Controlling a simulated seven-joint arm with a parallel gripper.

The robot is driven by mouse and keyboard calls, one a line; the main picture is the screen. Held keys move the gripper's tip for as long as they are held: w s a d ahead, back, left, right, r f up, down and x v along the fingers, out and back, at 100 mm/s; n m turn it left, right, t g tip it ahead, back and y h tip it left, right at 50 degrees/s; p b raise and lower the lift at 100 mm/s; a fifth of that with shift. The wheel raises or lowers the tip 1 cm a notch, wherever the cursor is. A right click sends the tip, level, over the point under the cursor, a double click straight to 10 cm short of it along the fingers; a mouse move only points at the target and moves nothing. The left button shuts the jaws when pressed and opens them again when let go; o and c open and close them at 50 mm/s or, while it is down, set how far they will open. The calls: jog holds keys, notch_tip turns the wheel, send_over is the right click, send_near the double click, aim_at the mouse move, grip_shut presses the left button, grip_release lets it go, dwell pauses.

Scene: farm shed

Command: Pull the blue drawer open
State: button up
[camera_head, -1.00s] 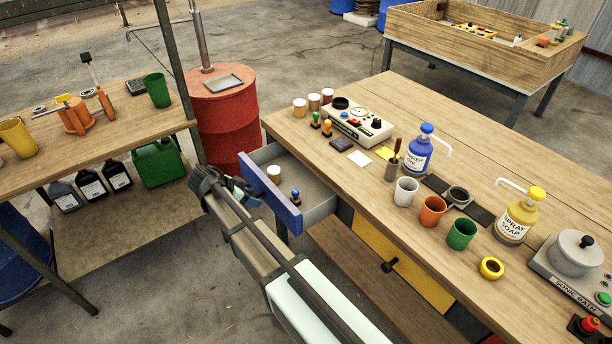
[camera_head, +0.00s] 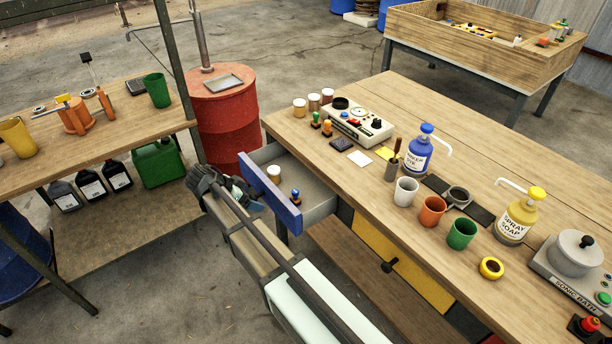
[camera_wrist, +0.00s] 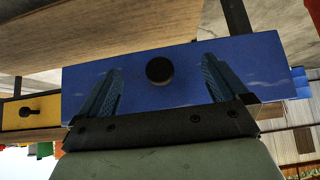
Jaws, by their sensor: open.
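The blue drawer (camera_head: 268,194) stands pulled out from the wooden workbench. Its grey inside shows, with a small white jar (camera_head: 274,173) and a blue-topped stamp (camera_head: 296,196) in it. My gripper (camera_head: 230,192) is in front of the drawer's face. In the wrist view the blue front (camera_wrist: 190,62) fills the middle, with a round black knob (camera_wrist: 159,69) on it. The two fingers of my gripper (camera_wrist: 160,88) are wide apart, one on each side of the knob, and hold nothing. The knob is hidden in the head view.
A yellow drawer (camera_head: 405,268) with a black knob is shut to the right. Cups, bottles and a control box (camera_head: 358,122) stand on the workbench (camera_head: 330,172). A red barrel (camera_head: 225,125) stands behind. A side table (camera_head: 110,140) is at left. Floor between is open.

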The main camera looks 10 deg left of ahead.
jog(key=v, duration=0.6)
dwell(0.6)
jog(key=shift+s+a+r, duration=0.1)
jog(key=shift+r, duration=0.05)
